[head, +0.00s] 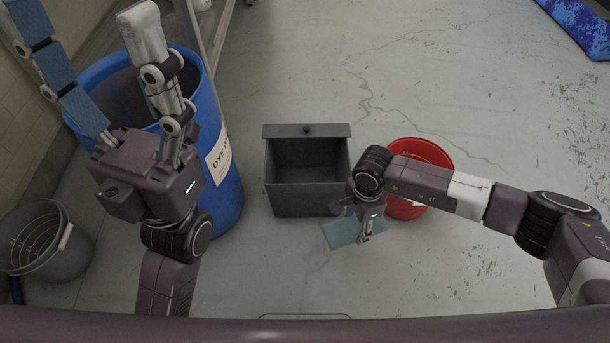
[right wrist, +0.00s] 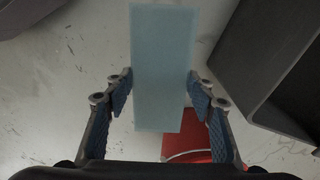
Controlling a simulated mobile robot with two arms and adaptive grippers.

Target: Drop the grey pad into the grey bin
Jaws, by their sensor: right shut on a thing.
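The pad (head: 342,231) is a flat rectangular block that looks pale teal rather than plain grey. My right gripper (head: 362,232) is shut on it, with a finger on each long side, as the right wrist view shows for the pad (right wrist: 162,60) and gripper (right wrist: 160,82). The dark grey bin (head: 306,198) is a box with its top open and a raised lid flap at the back. The pad is in front of the bin's right front corner, outside it. The bin (right wrist: 268,50) also shows at right in the right wrist view. My left gripper (head: 84,16) is open and empty, fingers spread.
A red bucket (head: 436,153) stands right of the bin, partly behind my right arm. A large blue drum (head: 222,185) stands left of the bin, close to my left gripper. A grey bucket (head: 62,262) is at far left. The floor at front centre is clear.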

